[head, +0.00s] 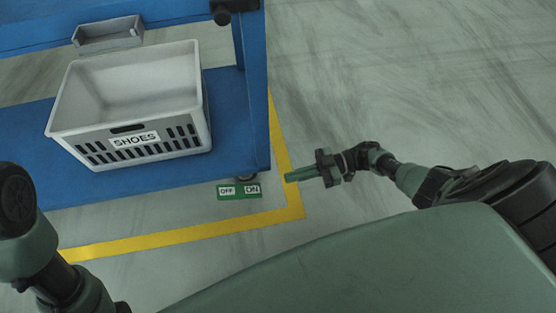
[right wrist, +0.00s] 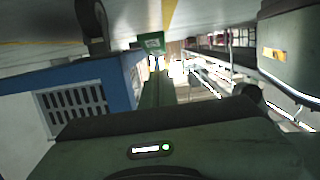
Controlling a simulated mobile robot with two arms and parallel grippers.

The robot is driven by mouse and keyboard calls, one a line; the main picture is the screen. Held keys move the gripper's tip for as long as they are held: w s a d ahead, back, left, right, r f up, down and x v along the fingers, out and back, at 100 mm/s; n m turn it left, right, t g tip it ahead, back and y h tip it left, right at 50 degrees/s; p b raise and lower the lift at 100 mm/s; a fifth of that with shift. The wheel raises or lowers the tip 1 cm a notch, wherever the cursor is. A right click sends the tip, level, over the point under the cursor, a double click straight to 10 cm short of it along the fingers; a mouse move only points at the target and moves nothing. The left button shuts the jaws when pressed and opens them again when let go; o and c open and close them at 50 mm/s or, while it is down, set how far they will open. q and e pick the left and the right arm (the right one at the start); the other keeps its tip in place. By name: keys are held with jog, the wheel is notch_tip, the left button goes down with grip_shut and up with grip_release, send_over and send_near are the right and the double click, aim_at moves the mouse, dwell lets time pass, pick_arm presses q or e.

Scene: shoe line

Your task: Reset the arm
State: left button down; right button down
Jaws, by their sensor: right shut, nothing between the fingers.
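My right arm reaches in from the right in the head view. Its gripper (head: 291,177) is shut and empty, pointing left over the floor just right of the blue cart. In the right wrist view the green fingers (right wrist: 158,92) show closed together. My left arm shows only partly at the lower left of the head view, and its gripper is out of the picture.
A light grey crate labelled SHOES (head: 196,120) sits empty on the blue cart (head: 257,100), a small grey tray (head: 108,32) behind it. A green OFF/ON plate (head: 239,191) is near the cart's corner. Yellow tape (head: 190,239) marks the floor; the right floor is clear.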

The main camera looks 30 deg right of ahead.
jog(key=shift+s+d, duration=0.15)
jog(key=shift+d, duration=0.4)
